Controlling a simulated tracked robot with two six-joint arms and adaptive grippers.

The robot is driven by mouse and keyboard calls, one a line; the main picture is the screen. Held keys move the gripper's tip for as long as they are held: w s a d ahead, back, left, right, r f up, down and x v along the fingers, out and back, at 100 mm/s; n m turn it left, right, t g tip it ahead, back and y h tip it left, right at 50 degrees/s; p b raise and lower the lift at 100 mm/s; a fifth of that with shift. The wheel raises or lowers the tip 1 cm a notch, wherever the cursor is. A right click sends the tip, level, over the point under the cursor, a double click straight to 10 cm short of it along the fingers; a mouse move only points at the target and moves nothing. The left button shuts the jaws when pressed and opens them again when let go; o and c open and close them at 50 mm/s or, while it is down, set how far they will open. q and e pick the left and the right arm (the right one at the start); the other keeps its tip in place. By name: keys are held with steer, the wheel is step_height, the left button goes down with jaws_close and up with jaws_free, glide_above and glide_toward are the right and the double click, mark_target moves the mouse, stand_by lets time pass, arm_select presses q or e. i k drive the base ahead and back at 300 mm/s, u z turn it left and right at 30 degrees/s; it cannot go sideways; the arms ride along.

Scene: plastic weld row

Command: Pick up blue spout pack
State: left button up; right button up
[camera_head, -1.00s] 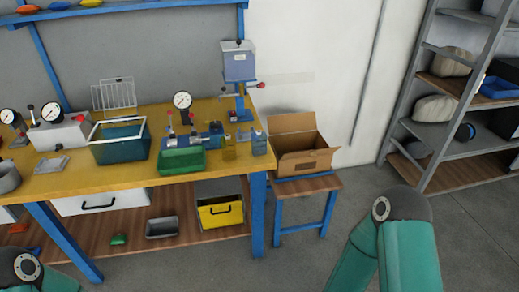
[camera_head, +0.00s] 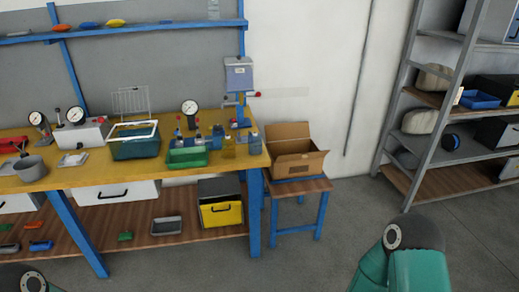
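Small blue packs show in two places, and I cannot tell which is the spout pack. One blue pack (camera_head: 40,246) lies on the wooden lower shelf of the workbench at the left. Another blue pack (camera_head: 87,25) lies on the blue upper shelf above the bench, between other coloured pieces. Both are too small to show a spout. Blue-grey containers (camera_head: 254,143) stand at the bench's right end. Only upper parts of my arms show at the bottom left and bottom right. Both grippers are out of view.
The yellow workbench (camera_head: 90,178) holds gauges, a green tray (camera_head: 187,158) and a teal basket (camera_head: 134,148). An open cardboard box (camera_head: 300,166) sits on a stool right of it. A grey rack (camera_head: 402,105) stands at the right. Floor (camera_head: 320,262) before the stool is clear.

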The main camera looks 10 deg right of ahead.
mark_target(255, 138)
steer(key=z, duration=0.35)
steer(key=i, duration=1.8)
steer(key=u, duration=0.75)
steer(key=k, duration=0.8)
steer(key=u, duration=0.2)
steer(key=i, duration=0.9)
steer(key=z, duration=0.1)
